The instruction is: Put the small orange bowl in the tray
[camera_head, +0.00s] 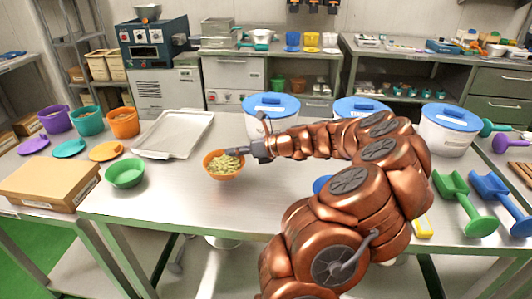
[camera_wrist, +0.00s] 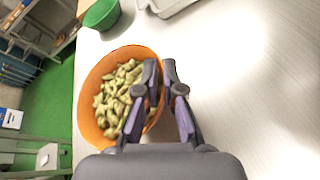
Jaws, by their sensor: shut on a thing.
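The small orange bowl (camera_head: 223,169) holds pale green pieces and is over the front middle of the steel table. My gripper (camera_head: 243,154) is at its right rim. In the wrist view, the fingers of my gripper (camera_wrist: 164,88) are closed on the rim of the bowl (camera_wrist: 92,125), one finger inside and one outside. I cannot tell whether the bowl touches the table. The tray (camera_head: 146,152) is a flat, empty, pale metal tray behind and left of the bowl. Its edge also shows at the top of the wrist view (camera_wrist: 160,12).
A green bowl (camera_head: 126,173) stands left, in front of the tray. A cardboard box (camera_head: 45,184) lies at far left. An orange bucket (camera_head: 123,122) and orange lid (camera_head: 105,151) are left of the tray. White buckets with blue lids (camera_head: 271,106) stand behind my arm.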

